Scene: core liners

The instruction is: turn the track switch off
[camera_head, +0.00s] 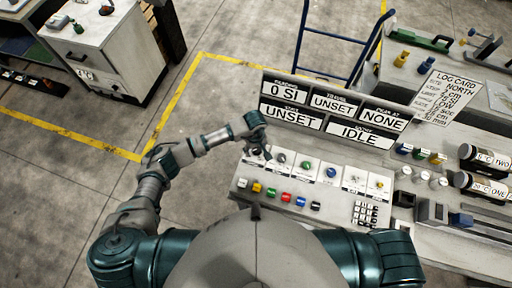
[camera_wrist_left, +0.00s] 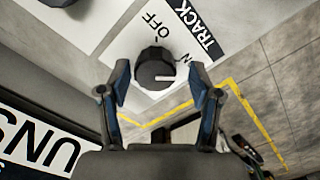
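The track switch is a round black knob (camera_wrist_left: 155,68) in the left wrist view, on a white plate marked TRACK and OFF. Its white pointer line points to the right in that view, away from the OFF mark, toward a partly hidden label. My left gripper (camera_wrist_left: 160,88) is open, its two blue-grey fingers one on each side of the knob; I cannot tell whether they touch it. In the head view my left gripper (camera_head: 257,148) is over the left end of the control panel (camera_head: 238,188) and hides most of the knob. My right gripper is not in view.
Other knobs and a row of coloured buttons (camera_head: 286,197) lie right of the switch. Display signs (camera_head: 291,116) reading UNSET and IDLE stand behind the panel. A keypad (camera_head: 365,213) and labelled cylinders (camera_head: 484,158) are to the right. Open floor lies left of the panel.

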